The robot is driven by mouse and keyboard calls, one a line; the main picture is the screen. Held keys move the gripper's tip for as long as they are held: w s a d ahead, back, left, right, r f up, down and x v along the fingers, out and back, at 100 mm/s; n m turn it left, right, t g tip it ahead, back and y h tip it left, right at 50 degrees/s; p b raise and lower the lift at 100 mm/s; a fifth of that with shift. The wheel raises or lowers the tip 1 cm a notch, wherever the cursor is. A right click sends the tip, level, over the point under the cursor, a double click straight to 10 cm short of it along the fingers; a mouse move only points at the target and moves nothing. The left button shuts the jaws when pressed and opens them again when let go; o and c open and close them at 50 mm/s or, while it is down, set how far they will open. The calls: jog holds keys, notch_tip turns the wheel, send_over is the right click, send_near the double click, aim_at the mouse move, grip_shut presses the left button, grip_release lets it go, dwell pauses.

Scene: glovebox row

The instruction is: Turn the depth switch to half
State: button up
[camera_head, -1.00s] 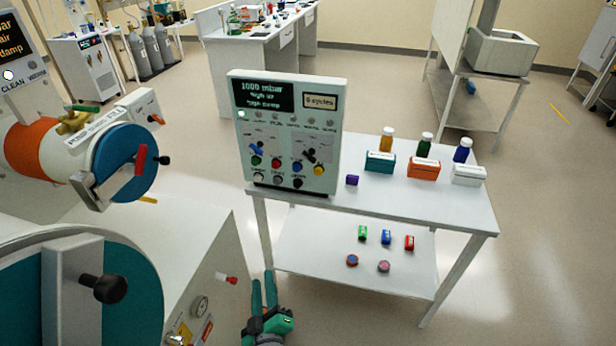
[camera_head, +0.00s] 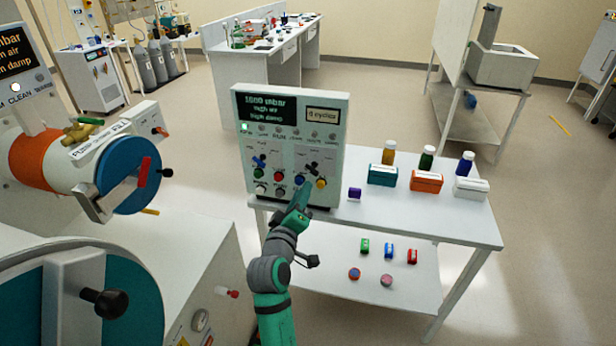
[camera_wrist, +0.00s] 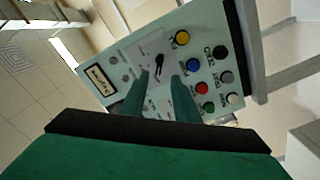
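A grey-white control panel (camera_head: 290,100) stands upright on the table and carries two black rotary switches. The left switch (camera_head: 260,161) and the right switch (camera_head: 314,167) sit above the coloured buttons; I cannot read which is labelled depth. My gripper (camera_head: 304,190) is raised in front of the panel's lower right part, below the right switch. In the wrist view, the panel is turned sideways, and the right switch's black pointer (camera_wrist: 159,60) shows just beyond my two green fingers. The fingers stand apart with nothing between them. They partly hide the other switch.
Coloured buttons, among them yellow (camera_wrist: 182,38) and blue (camera_wrist: 193,65), lie close to the switches. A purple box (camera_head: 355,193) stands right of the panel on the table (camera_head: 430,222), with boxes and bottles farther right. A glovebox (camera_head: 185,260) stands close on the left.

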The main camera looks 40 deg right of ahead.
aim_at(311, 173)
jog(key=x, duration=0.8)
jog(key=shift+w+d, duration=0.15)
jog(key=shift+d, duration=0.15)
grip_shut()
